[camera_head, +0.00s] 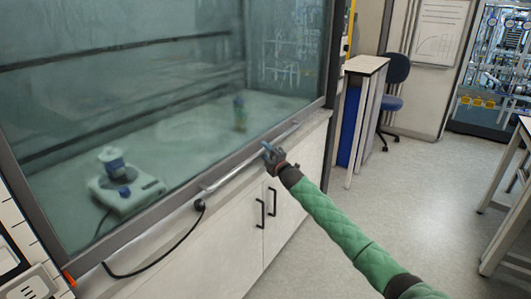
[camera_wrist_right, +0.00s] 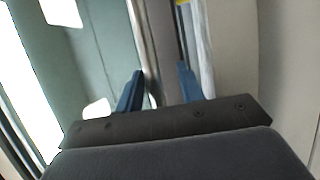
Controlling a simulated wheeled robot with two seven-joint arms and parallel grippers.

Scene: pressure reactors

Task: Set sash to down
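The fume hood's glass sash (camera_head: 150,105) fills the left of the head view. Its grey bottom frame (camera_head: 150,210) runs low, close above the white base cabinet; I cannot tell whether it touches the sill. A metal handle bar (camera_head: 235,172) runs along this frame. My right gripper (camera_head: 267,148) is at the bar, toward its far end. In the right wrist view the blue fingers (camera_wrist_right: 160,88) are spread apart, and a pale metal strip (camera_wrist_right: 145,35), probably the bar, passes by the left finger. Contact is unclear. My left gripper is out of view.
Behind the glass stand a white device (camera_head: 125,187) and a small bottle (camera_head: 240,113). A black cable (camera_head: 160,262) hangs at the cabinet front (camera_head: 235,240). A white-topped table (camera_head: 366,65) and blue chair (camera_head: 394,85) stand beyond.

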